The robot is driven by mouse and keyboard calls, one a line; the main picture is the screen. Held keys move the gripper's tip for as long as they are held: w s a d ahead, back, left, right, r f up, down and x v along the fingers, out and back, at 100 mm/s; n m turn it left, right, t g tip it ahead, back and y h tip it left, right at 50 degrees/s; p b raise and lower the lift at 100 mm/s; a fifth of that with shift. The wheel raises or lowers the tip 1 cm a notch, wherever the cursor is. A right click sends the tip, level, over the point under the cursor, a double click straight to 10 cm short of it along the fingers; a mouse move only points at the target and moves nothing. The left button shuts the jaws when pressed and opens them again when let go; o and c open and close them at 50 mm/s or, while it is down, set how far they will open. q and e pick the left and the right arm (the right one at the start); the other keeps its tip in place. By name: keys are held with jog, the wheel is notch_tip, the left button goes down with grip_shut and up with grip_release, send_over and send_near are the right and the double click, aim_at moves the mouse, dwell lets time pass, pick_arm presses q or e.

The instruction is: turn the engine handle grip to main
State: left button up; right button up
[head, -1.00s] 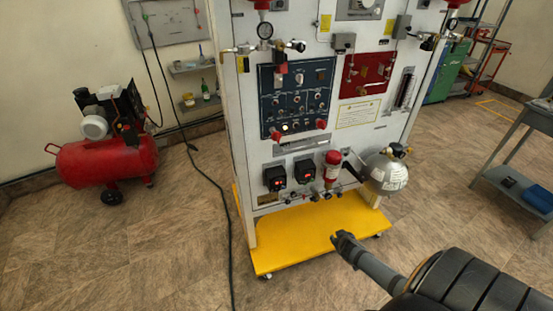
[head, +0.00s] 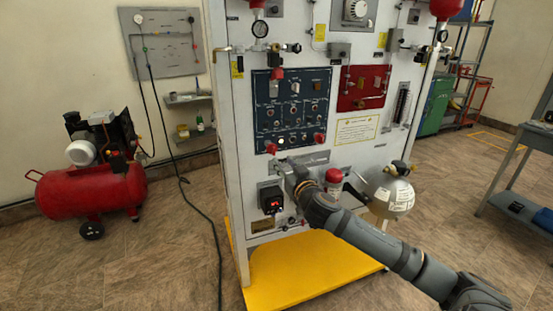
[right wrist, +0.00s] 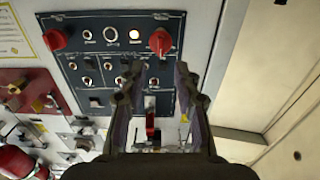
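The blue control panel (head: 291,105) is on the front of the white trainer cabinet. A red knob (head: 271,148) is at its lower left and another red knob (head: 319,138) at its lower right. In the right wrist view, turned upside down, these appear as the right red knob (right wrist: 160,41) and left red knob (right wrist: 54,40). I cannot read which is the engine handle grip. My right gripper (head: 288,168) is just below the panel in the head view. In the right wrist view the gripper (right wrist: 159,70) is open and empty, its fingers apart, pointing toward the nearer knob. My left gripper is out of view.
A red-topped cylinder (head: 333,178) and a silver tank (head: 392,194) are close to my right arm. A black box with a red display (head: 271,199) is below the gripper. A yellow base (head: 290,275) is under the cabinet. A red compressor (head: 90,188) stands left.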

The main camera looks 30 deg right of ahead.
aim_at(275, 151)
jog(key=x, duration=0.7)
jog(key=shift+w+p, duration=0.1)
jog(key=shift+p, duration=0.25)
grip_shut()
